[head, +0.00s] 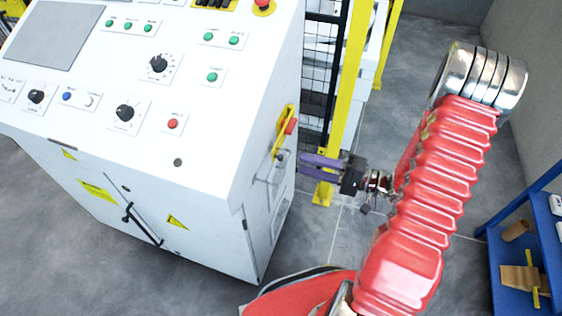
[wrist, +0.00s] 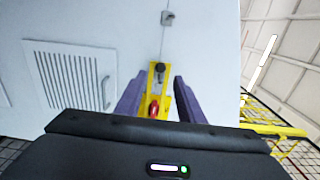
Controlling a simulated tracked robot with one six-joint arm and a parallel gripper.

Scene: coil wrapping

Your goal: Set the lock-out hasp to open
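The lock-out hasp is a yellow plate (head: 279,136) with a red part (head: 291,126), mounted on the right side wall of the white console. In the wrist view the yellow plate (wrist: 153,103) stands upright in line with the gap between my fingers, with a dark knob (wrist: 160,70) at one end and the red part (wrist: 154,110) nearer my gripper. My gripper (head: 303,162) has purple fingers that point at this wall, a little below the hasp in the head view. The fingers (wrist: 161,88) are apart with nothing visibly held. Whether they touch the hasp I cannot tell.
The white console (head: 225,150) with knobs and buttons fills the left. A yellow post (head: 345,110) and black mesh fence stand close behind my gripper. A blue shelf (head: 520,255) is at the lower right. Grey floor lies open between.

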